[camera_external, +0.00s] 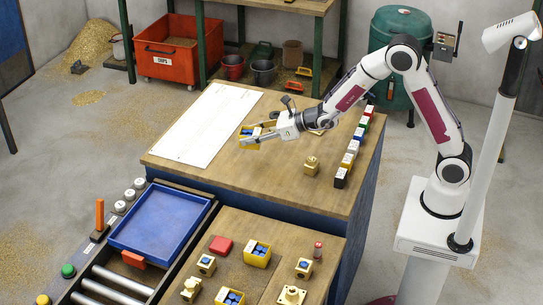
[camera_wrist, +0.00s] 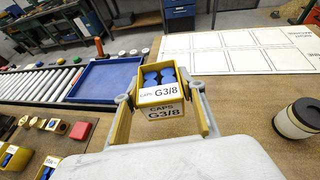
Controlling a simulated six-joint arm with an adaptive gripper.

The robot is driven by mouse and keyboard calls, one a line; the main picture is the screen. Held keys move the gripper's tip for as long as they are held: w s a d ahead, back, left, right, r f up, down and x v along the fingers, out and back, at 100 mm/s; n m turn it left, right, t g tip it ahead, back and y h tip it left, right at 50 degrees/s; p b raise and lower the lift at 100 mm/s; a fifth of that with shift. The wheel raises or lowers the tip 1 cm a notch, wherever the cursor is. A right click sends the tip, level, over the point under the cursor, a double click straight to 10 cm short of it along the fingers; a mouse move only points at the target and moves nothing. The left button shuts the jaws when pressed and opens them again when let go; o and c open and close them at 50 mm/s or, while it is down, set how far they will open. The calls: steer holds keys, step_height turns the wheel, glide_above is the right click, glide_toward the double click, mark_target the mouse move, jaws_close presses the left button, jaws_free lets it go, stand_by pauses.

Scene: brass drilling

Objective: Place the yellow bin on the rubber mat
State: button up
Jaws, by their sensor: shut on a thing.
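My gripper (camera_external: 246,136) is shut on a yellow bin (camera_external: 250,146) above the wooden bench top, near the right edge of a white sheet. In the wrist view the bin (camera_wrist: 162,112) sits between the two fingers, roughly upright. It holds several blue caps and its label reads CAPS G3/8. I cannot tell for sure which surface is the rubber mat. The white sheet (camera_external: 207,125) is flat, with rectangles drawn on it. It also shows in the wrist view (camera_wrist: 235,55). More yellow bins with blue parts (camera_external: 257,254) stand on the lower bench.
A blue tray (camera_external: 160,222) lies on the roller conveyor at the left. A row of small coloured boxes (camera_external: 352,147) lines the bench's right side, with a brass part (camera_external: 311,165) nearby. A dark-topped round container (camera_wrist: 300,118) stands right of my gripper.

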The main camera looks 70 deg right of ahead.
steer(key=shift+r, duration=0.1)
steer(key=s+a+r+n+y, duration=0.1)
steer(key=s+a+r, duration=0.2)
steer(key=a+r, duration=0.35)
steer(key=s+a+r+n+y, duration=0.1)
steer(key=s+a+r, duration=0.2)
steer(key=a+r, duration=0.3)
steer(key=s+a+r+n+g+y, duration=0.1)
steer(key=s+a+r+n+y, duration=0.1)
steer(key=s+a+r, duration=0.8)
steer(key=shift+s+a+r+g+y, duration=0.35)
steer(key=shift+s+a, duration=0.7)
steer(key=shift+s, duration=1.25)
steer(key=shift+s+a+r, duration=0.2)
steer(key=shift+s, duration=0.25)
steer(key=shift+s+a+r, duration=0.15)
steer(key=shift+s+r, duration=0.05)
steer(key=shift+s, duration=0.25)
